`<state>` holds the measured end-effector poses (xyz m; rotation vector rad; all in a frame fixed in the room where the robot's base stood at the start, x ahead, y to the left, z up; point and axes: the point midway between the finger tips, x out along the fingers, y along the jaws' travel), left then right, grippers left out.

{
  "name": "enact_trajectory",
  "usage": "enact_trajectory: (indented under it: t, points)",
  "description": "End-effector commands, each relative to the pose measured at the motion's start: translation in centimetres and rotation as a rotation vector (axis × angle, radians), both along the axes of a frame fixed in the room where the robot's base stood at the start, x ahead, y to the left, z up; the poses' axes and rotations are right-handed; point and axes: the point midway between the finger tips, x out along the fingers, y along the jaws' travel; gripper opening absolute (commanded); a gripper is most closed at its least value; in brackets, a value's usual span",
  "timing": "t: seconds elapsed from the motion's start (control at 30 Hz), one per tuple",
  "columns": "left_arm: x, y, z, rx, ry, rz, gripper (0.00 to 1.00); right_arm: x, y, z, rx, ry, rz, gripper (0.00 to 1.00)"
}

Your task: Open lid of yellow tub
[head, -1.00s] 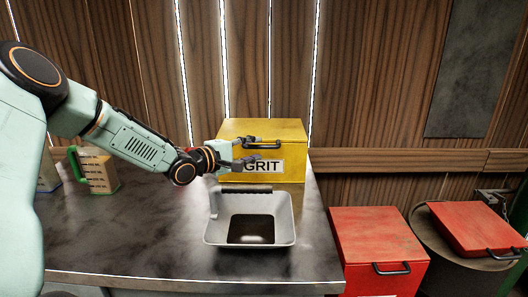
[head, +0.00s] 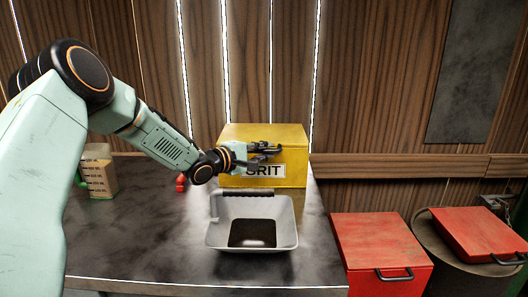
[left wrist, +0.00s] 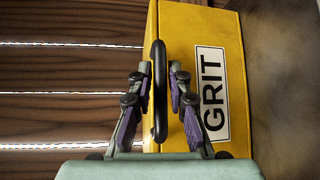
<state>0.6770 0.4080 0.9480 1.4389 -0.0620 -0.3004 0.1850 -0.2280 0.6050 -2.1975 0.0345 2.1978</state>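The yellow tub (head: 295,165) stands at the back of the dark table, with a GRIT label on its front. Its lid (head: 262,132) is down. The black lid handle shows in the left wrist view (left wrist: 159,90) and is mostly covered by my fingers in the head view. My left gripper (head: 265,153) is at the front of the tub, just above the label. In the left wrist view its fingers (left wrist: 160,88) lie on both sides of the handle bar, with narrow gaps; I cannot tell whether they touch it. My right gripper is not in view.
A grey scoop-like tray (head: 285,235) stands in front of the tub. A measuring jug (head: 99,175) and a small red object (head: 181,182) are to the left. A red-lidded box (head: 380,245) and a bin with a red lid (head: 480,235) are right of the table.

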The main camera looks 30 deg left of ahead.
Motion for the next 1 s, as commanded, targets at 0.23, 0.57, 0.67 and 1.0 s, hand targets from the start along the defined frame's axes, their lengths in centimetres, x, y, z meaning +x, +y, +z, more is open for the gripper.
enact_trajectory:
  t: [0.23,0.57,0.67,1.0]
  points:
    - [0.0,0.0,0.0,0.0,0.0,0.001,0.0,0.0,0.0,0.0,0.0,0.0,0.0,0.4]
    - [0.0,0.1,-0.1,-0.001,0.001,0.001,0.0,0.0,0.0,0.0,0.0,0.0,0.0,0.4]
    - [0.0,0.1,-0.1,-0.001,0.001,0.001,0.0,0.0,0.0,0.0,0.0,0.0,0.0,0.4]
    - [0.0,0.1,0.9,-0.001,0.0,0.002,0.0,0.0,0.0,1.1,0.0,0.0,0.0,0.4]
